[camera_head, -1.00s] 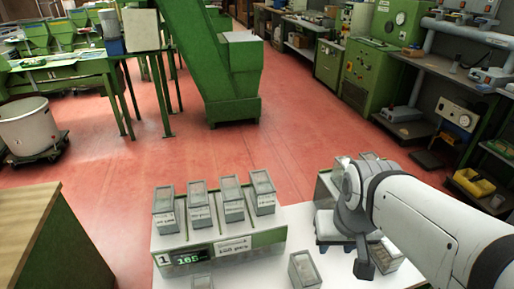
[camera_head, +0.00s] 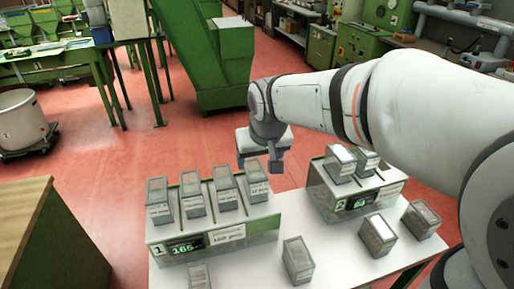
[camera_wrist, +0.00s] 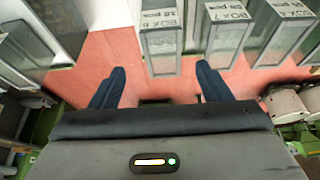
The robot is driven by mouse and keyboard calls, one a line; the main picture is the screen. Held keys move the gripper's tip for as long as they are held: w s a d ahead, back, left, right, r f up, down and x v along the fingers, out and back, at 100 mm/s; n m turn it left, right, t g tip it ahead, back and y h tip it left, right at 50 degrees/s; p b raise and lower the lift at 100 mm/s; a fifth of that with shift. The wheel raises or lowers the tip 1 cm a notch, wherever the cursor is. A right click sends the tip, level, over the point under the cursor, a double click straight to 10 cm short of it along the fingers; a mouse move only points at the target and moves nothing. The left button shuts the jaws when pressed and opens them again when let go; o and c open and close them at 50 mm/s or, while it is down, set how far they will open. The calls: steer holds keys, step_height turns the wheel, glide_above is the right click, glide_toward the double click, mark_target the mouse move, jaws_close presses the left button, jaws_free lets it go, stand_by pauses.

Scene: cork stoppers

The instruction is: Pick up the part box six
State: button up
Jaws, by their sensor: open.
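Several grey lidded part boxes with front labels stand in a row on the left rack, among them the rightmost box (camera_head: 256,183). The labels are too small in the head view to tell which is box six. In the wrist view, a box (camera_wrist: 160,45) stands ahead of and between my fingers. A box labelled seven, as far as I can read it, stands right of it (camera_wrist: 226,35), and another box is further right (camera_wrist: 283,35). My gripper (camera_wrist: 160,85) is open and empty. In the head view my wrist is just above and behind the right end of the rack.
The left rack (camera_head: 160,250) has a lit display and stands on a white table (camera_head: 340,270). A second rack (camera_head: 330,200) with boxes is on the right. Loose boxes stand in front, including one (camera_head: 298,262) at the middle. A wooden-topped bench (camera_head: 22,220) is at left.

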mark_target(255, 169)
steer(key=x, duration=0.8)
steer(key=shift+w+a+r, duration=0.1)
steer(key=shift+w+a, duration=0.1)
steer(key=shift+c, duration=0.5)
steer(key=c, duration=1.1)
